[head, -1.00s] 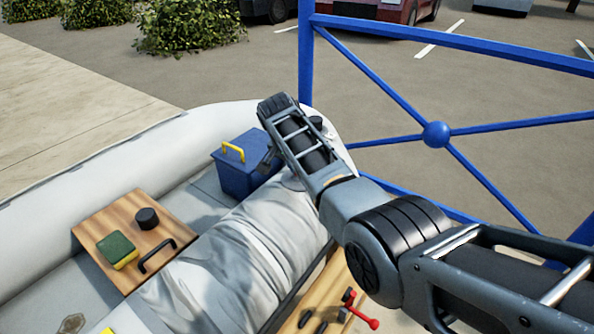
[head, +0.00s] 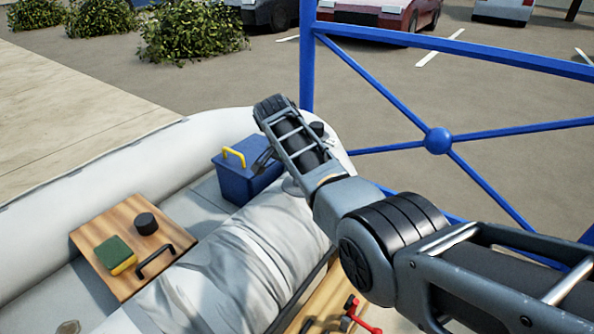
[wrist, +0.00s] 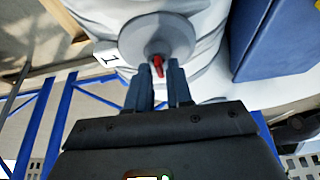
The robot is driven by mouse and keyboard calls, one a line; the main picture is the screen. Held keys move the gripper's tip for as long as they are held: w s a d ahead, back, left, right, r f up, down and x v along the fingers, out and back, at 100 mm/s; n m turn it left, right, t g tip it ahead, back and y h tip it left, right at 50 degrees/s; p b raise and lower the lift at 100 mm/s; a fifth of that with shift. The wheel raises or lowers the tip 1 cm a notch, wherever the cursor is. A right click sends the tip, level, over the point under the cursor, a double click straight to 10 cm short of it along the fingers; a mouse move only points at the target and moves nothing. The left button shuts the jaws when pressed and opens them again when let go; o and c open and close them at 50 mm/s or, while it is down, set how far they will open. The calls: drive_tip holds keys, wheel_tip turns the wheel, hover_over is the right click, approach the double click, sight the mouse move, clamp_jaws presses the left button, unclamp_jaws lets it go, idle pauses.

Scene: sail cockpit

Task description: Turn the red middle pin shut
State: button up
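A red pin (wrist: 158,66) stands out from a round grey disc (wrist: 142,38) on the white inflatable tube in the wrist view. My gripper (wrist: 160,72) points at it with its two dark fingers apart, one on either side of the pin's near end. I cannot tell whether the fingers touch it. In the head view my gripper (head: 265,160) is over the boat beside the blue box, and its fingers are mostly hidden. The red pin is hidden there behind my arm.
A blue box (head: 232,183) with a yellow handle stands close to my gripper. A wooden hatch (head: 105,222) carries a green sponge (head: 115,250) and a black knob (head: 145,223). A red lever (head: 362,322) sits on a plank at the bottom. Blue railing (head: 307,60) stands behind.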

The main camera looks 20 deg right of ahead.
drive_tip(key=shift+o, duration=1)
drive_tip(key=p+v, duration=0.1)
drive_tip(key=v, duration=0.6)
drive_tip(key=shift+r, duration=0.4)
drive_tip(key=shift+s, duration=0.15)
